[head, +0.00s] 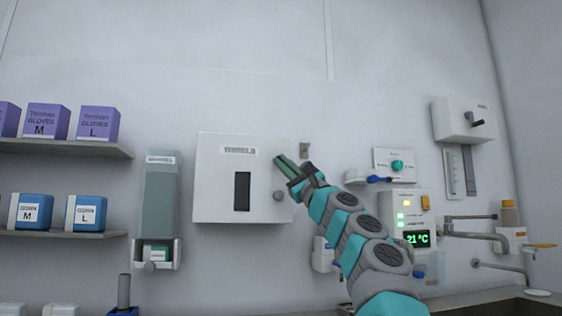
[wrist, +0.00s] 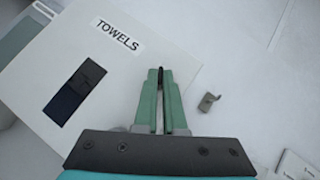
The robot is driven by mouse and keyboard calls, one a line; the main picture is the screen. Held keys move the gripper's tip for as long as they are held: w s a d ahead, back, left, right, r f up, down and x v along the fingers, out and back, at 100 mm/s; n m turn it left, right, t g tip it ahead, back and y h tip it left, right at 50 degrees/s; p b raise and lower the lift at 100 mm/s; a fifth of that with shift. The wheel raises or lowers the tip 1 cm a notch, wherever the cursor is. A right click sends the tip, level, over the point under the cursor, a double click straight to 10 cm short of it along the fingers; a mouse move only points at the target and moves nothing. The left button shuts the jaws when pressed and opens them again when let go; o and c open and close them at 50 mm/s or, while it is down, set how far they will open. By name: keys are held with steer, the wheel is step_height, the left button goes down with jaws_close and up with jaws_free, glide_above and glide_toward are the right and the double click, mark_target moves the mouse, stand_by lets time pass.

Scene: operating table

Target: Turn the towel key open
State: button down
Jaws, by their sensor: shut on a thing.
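The white towel dispenser (head: 215,179) is on the wall, with a TOWELS label and a dark upright slot; it also shows in the wrist view (wrist: 75,55). My gripper (head: 280,160) is at the dispenser's upper right side. In the wrist view my gripper's green fingers (wrist: 160,75) are closed on a thin dark piece, the towel key (wrist: 160,82). Most of the key is hidden between the fingers. I cannot tell whether its tip touches the dispenser.
A small grey hook (head: 304,149) is on the wall right of the dispenser. A grey mask dispenser (head: 160,195) hangs to the left, beside shelves of glove boxes (head: 98,123). Control panels (head: 408,220) and a tap are at the right. The wall above is bare.

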steer(key=shift+a+r+n+g+y, duration=0.1)
steer(key=shift+n+g+y, duration=0.3)
steer(key=shift+n+g, duration=0.55)
steer(key=c, duration=1)
jaws_free()
steer(key=b+v, duration=0.5)
steer(key=v, duration=0.3)
steer(key=shift+a, duration=0.15)
